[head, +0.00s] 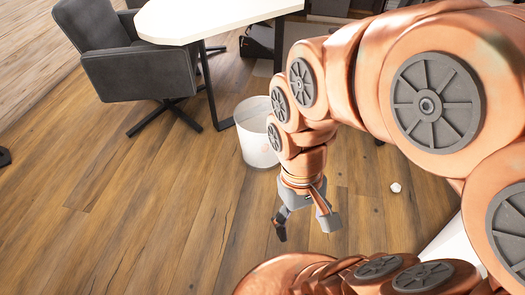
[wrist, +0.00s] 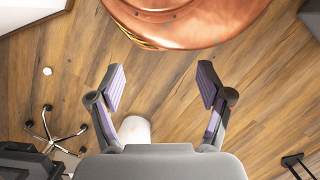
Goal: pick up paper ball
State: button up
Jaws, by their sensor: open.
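The paper ball (head: 395,187) is a small white lump on the wooden floor, right of my gripper in the head view. In the wrist view the paper ball (wrist: 47,71) lies at the left, well outside the fingers. My gripper (head: 305,225) points down above the floor, open and empty, apart from the ball. In the wrist view the gripper (wrist: 161,88) shows both fingers spread with bare floor between them.
A white bin (head: 256,133) stands on the floor behind my gripper, and its bottom part shows in the wrist view (wrist: 134,129). A white table (head: 205,20) and a dark chair (head: 135,65) are at the back left. A wheeled chair base (wrist: 55,130) shows at the wrist view's lower left.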

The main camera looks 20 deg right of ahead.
aim_at(396, 188)
jog(key=z, duration=2.1)
